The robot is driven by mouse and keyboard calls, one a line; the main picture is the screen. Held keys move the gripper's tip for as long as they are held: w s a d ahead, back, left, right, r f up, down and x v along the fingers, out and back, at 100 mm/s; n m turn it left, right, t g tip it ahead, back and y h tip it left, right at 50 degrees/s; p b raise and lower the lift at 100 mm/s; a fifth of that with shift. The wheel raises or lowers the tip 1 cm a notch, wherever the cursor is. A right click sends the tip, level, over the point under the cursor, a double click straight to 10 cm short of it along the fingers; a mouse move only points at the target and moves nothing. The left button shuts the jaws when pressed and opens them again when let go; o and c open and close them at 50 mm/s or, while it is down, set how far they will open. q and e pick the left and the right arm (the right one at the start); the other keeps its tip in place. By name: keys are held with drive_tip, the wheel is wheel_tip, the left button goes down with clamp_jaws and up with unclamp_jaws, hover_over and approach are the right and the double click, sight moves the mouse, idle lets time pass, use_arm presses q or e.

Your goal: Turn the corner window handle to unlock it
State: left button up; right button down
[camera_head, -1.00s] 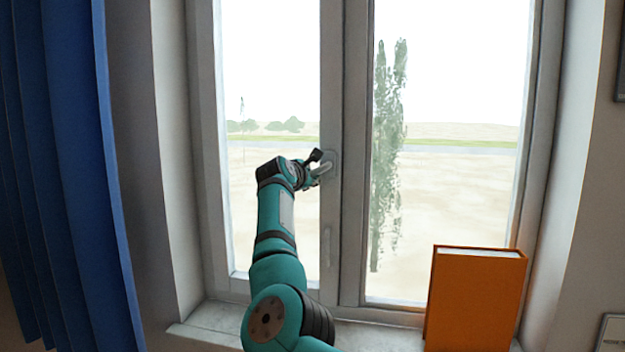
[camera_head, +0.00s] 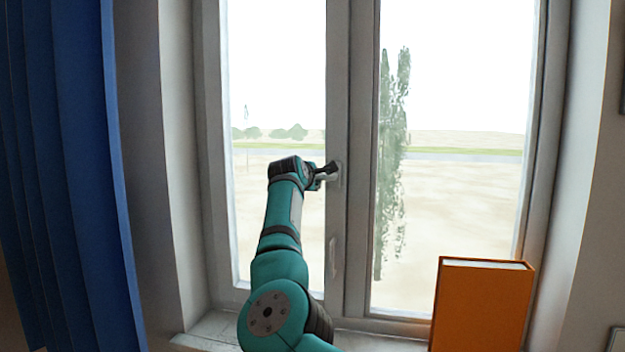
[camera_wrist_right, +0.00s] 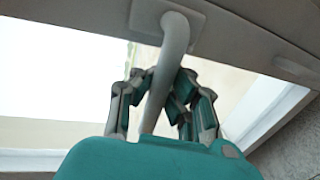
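The upper window handle (camera_head: 329,178) is a pale lever on the left sash's upright beside the middle of the window. Its lever points left, near horizontal, in the head view. In the right wrist view the handle (camera_wrist_right: 174,45) runs from its square base plate down between my fingers. My right gripper (camera_wrist_right: 163,88) is closed around the lever, one finger on each side. The right gripper (camera_head: 321,174) also shows in the head view, its fingers partly hidden. My left gripper is not in view.
A second, lower handle (camera_head: 333,258) hangs vertical on the same upright. An orange book (camera_head: 480,308) stands on the sill (camera_head: 215,330) at the right. A blue curtain (camera_head: 65,180) hangs at the far left. The wall recess (camera_head: 580,190) bounds the right side.

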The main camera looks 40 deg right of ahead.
drive_tip(key=shift+r, duration=0.1)
drive_tip(key=c, duration=1.2)
unclamp_jaws()
drive_tip(key=shift+s+r, duration=0.15)
drive_tip(key=shift+s, duration=0.15)
drive_tip(key=shift+w, duration=0.1)
drive_tip(key=shift+a, duration=0.1)
drive_tip(key=v, duration=1.1)
drive_tip(key=shift+s+a, duration=0.2)
drive_tip(key=shift+s, duration=0.05)
drive_tip(key=shift+a, duration=0.1)
